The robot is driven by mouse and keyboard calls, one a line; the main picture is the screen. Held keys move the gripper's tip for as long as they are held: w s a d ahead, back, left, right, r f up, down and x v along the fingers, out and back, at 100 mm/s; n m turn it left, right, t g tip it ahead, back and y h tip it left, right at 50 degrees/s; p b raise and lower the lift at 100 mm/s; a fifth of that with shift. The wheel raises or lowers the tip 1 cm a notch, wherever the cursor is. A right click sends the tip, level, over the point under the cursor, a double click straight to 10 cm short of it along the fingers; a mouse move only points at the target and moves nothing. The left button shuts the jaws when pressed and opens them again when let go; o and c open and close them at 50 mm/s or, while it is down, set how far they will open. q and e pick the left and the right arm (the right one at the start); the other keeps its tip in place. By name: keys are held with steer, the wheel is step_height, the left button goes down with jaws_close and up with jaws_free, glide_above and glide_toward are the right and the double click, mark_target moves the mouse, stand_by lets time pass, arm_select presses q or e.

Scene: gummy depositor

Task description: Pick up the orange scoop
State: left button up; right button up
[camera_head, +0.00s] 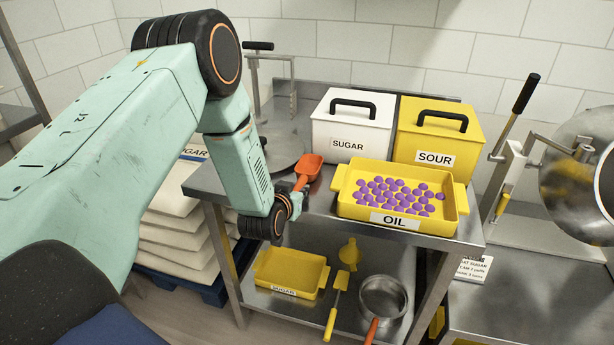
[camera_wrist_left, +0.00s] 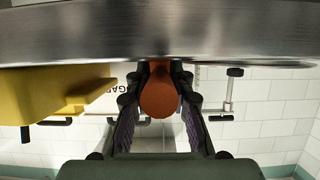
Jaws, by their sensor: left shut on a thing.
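The orange scoop (camera_head: 308,168) is at the front left edge of the steel table, left of the oil tray, with its bowl tilted up and toward the back. My left gripper (camera_head: 296,200) is at its handle end and is shut on it. In the left wrist view the orange scoop (camera_wrist_left: 158,97) sits between the two dark fingers of my left gripper (camera_wrist_left: 158,72), in front of the steel table edge. The handle is mostly hidden by the fingers. I cannot tell whether the scoop touches the tabletop. My right gripper is not in view.
The yellow OIL tray (camera_head: 350,205) of purple candies is right of the scoop. White SUGAR (camera_head: 345,128) and yellow SOUR (camera_head: 440,140) bins stand behind it. The lower shelf holds a yellow tray (camera_head: 290,273) and a saucepan (camera_head: 383,298). White sacks (camera_head: 180,215) are at left.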

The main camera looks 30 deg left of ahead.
arm_select(q)
jaws_close()
steer(key=shift+a, duration=0.15)
steer(key=shift+r, duration=0.15)
steer(key=shift+r, duration=0.6)
step_height(320, 180, up, 17)
steer(key=p, duration=0.2)
steer(key=shift+f+p, duration=0.2)
steer(key=shift+p, duration=0.1)
